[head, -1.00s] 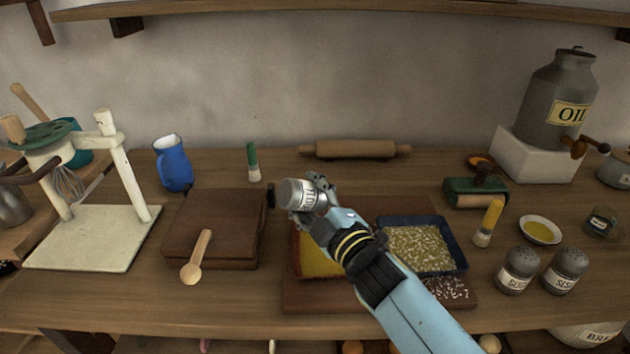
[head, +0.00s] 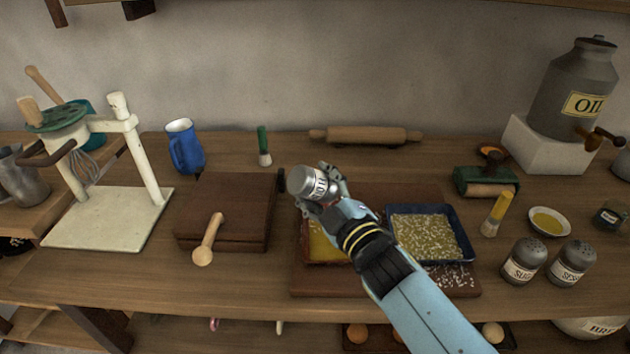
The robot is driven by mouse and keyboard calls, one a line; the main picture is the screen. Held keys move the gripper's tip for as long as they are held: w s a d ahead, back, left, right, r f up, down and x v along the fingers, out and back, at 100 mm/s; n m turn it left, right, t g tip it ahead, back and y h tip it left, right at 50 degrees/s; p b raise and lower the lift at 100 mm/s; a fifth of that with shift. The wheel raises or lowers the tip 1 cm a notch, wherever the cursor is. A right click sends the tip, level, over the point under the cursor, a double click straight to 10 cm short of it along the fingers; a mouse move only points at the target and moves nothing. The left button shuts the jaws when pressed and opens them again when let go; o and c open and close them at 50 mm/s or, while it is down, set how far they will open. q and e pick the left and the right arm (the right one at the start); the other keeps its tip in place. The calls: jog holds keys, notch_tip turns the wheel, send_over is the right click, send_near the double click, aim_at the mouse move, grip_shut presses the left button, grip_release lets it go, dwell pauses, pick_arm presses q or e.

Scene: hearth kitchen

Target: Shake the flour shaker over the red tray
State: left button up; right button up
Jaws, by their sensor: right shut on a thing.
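The flour shaker (head: 312,184) is a grey metal shaker with a pale label, only partly readable. My right gripper (head: 322,192) is shut on it and holds it tilted, its top toward the upper left, above the left part of the wooden board. Below it is a tray with yellow contents and a reddish rim (head: 322,262), partly hidden by my right gripper and arm. I see only its front and left parts. A blue tray (head: 462,254) with pale, speckled contents lies to the right of my arm. My left gripper is not in view.
A wooden board (head: 330,286) lies under both trays, with white bits scattered at its right. Sugar (head: 523,262) and sesame (head: 571,264) shakers stand at right. A rolling pin (head: 365,136) lies behind.

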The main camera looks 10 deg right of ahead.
aim_at(310, 197)
jog(key=shift+s+a+r+p, duration=0.1)
jog(key=shift+s+a+p, duration=0.15)
jog(key=shift+s, duration=0.75)
jog(key=shift+s+a+f+p, duration=0.1)
jog(key=shift+s+a+p, duration=0.15)
jog(key=shift+s, duration=0.7)
jog(key=shift+s+a+r+p, duration=0.1)
jog(key=shift+s+a+p, duration=0.15)
jog(key=shift+s, duration=0.75)
jog(key=shift+w+a+r, duration=0.1)
jog(key=shift+w, duration=0.05)
